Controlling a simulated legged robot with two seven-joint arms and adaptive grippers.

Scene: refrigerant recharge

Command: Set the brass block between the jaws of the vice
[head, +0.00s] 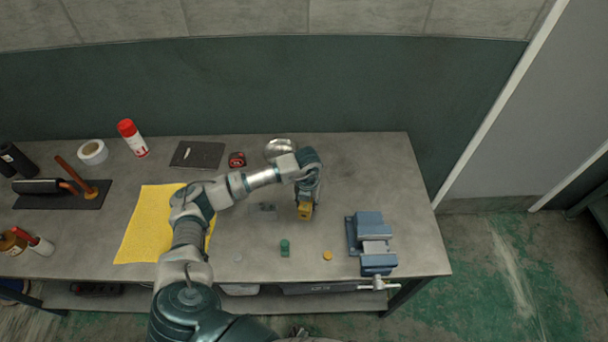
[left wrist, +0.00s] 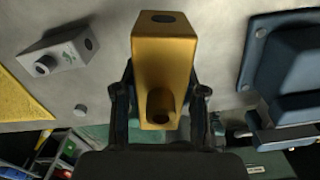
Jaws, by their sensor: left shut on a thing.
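The brass block (left wrist: 164,62) is held between the fingers of my left gripper (left wrist: 160,112) in the left wrist view. In the head view the block (head: 305,210) shows below my left gripper (head: 306,198), over the middle right of the bench. The blue-grey vice (head: 372,228) stands to the right of it, near the bench's right end, with its handle at the front edge. The vice (left wrist: 295,75) also shows at the right of the left wrist view.
A grey block (head: 263,210) lies left of the gripper. A green cylinder (head: 285,248) and a small yellow disc (head: 327,256) stand near the front edge.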

